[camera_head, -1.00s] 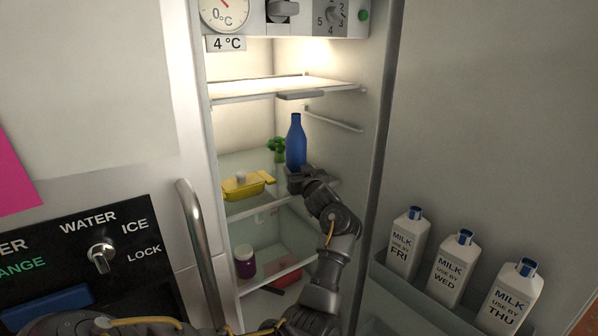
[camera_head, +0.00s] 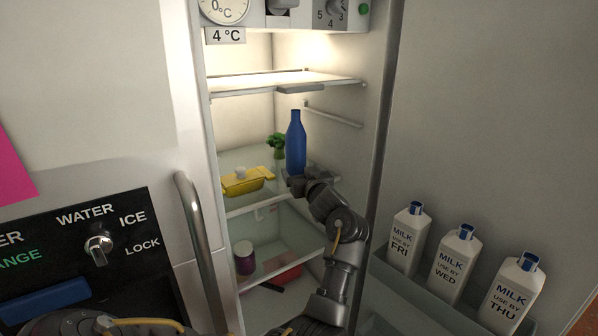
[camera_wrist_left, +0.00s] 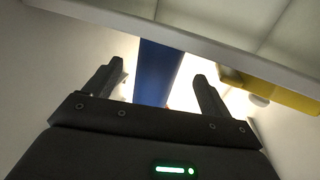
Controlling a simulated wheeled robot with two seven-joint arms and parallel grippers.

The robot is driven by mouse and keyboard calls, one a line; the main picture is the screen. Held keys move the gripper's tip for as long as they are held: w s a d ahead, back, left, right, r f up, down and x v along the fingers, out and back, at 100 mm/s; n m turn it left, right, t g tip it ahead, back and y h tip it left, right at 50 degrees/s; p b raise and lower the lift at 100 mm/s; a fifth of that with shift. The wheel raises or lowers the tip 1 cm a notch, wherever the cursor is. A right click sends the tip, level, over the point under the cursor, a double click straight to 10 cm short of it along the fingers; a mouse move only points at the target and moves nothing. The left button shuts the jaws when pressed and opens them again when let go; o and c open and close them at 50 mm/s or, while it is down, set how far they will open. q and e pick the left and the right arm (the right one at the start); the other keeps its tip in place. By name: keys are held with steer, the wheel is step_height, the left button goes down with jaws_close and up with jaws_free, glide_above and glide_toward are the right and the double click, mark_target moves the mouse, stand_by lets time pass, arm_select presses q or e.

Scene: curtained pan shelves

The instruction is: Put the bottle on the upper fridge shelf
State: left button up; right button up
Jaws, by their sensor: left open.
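The blue bottle (camera_head: 296,146) stands upright on the middle fridge shelf (camera_head: 250,203), towards its right side. My left gripper (camera_head: 294,183) is open at the lower front of the bottle. In the left wrist view the blue bottle (camera_wrist_left: 157,75) shows between the two spread fingers of my left gripper (camera_wrist_left: 158,72); I cannot tell whether either finger touches it. The upper shelf (camera_head: 270,82) is above the bottle, lit and bare where it shows. My right gripper is not in view.
A yellow butter dish (camera_head: 247,182) and green broccoli (camera_head: 277,143) sit left of the bottle. A dark jar (camera_head: 244,258) stands on the shelf below. A side rail (camera_head: 333,116) runs along the right wall. The open door holds several milk cartons (camera_head: 457,264).

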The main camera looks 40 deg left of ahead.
arm_select(q)
steer(key=b+v, duration=0.1)
steer(key=v, duration=0.6)
steer(key=shift+d, duration=0.25)
steer(key=shift+s, duration=0.1)
jaws_close()
stand_by(1.4)
